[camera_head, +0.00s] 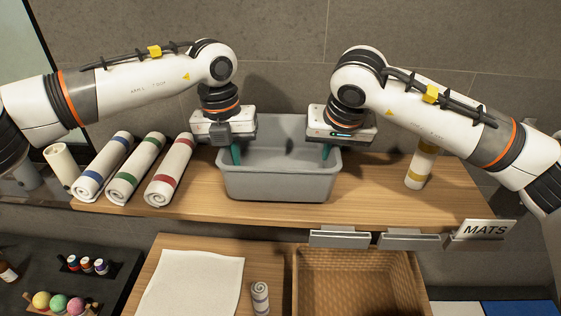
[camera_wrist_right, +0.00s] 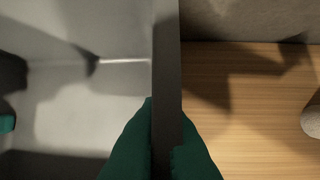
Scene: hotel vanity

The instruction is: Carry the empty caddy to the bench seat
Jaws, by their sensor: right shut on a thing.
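The grey caddy (camera_head: 280,183) stands on the wooden shelf (camera_head: 380,205), and its visible inside is empty. My right gripper (camera_head: 327,150) is shut on the caddy's right wall. In the right wrist view its teal fingers (camera_wrist_right: 165,140) straddle that wall. My left gripper (camera_head: 236,153) is at the caddy's left wall. One of its teal fingertips shows inside the caddy in the right wrist view (camera_wrist_right: 6,123); whether it is closed on the wall cannot be told. I cannot identify the bench seat for sure.
Rolled towels (camera_head: 135,168) lie left of the caddy. A yellow-banded roll (camera_head: 421,165) stands to its right. Below are a lower wooden surface (camera_head: 150,270) with a white cloth (camera_head: 195,283), a small roll (camera_head: 260,297) and a wicker basket (camera_head: 355,285). A MATS sign (camera_head: 485,230) is at right.

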